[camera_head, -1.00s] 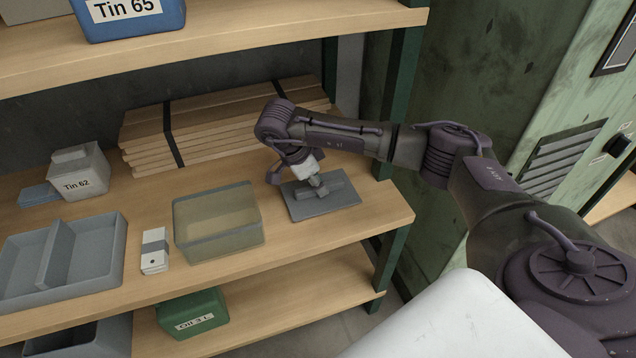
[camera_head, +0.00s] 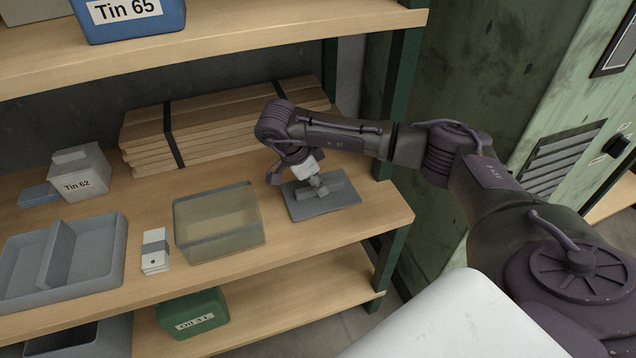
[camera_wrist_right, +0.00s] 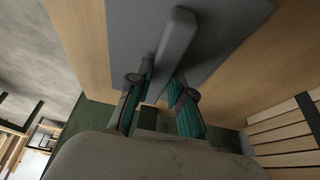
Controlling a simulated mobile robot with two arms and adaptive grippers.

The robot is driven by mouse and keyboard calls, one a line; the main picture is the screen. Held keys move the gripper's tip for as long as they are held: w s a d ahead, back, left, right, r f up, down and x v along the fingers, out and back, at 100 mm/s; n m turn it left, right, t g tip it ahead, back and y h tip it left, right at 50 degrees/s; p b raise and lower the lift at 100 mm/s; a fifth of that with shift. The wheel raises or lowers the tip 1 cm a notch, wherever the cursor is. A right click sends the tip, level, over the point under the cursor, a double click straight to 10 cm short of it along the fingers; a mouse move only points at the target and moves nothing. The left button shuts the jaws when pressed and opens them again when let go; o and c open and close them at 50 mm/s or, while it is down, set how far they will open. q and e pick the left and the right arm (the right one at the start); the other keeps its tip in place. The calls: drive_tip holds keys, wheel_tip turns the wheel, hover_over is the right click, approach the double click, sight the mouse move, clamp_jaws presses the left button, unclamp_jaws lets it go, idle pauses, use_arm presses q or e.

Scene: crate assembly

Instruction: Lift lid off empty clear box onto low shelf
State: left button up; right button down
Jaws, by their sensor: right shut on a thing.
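The clear box (camera_head: 219,243) stands on the wooden shelf with its top open, and it looks empty. The grey lid (camera_head: 322,211) lies flat on the same shelf to the right of the box, or very close to its surface. My right gripper (camera_head: 317,183) is over the lid and shut on its raised bar handle. In the right wrist view the two fingers (camera_wrist_right: 160,85) sit on either side of the handle (camera_wrist_right: 177,38), with the flat lid (camera_wrist_right: 222,38) beyond. My left gripper is not in view.
A white packet (camera_head: 154,252) and a grey divided tray (camera_head: 95,250) stand left of the box. Tin 62 (camera_head: 88,182) is farther back left. Strapped planks (camera_head: 200,130) lie behind. A green container (camera_head: 193,313) is on the shelf below. A green post (camera_head: 396,110) borders the right end.

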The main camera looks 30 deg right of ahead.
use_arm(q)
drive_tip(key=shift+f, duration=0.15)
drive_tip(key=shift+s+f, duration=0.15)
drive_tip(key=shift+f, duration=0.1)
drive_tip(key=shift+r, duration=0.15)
use_arm(e)
drive_tip(key=shift+f, duration=0.1)
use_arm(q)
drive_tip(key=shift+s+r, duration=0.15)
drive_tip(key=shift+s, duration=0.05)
use_arm(e)
drive_tip(key=shift+f, duration=0.1)
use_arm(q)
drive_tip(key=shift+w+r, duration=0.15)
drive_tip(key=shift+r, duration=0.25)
use_arm(e)
drive_tip(key=shift+f, duration=0.1)
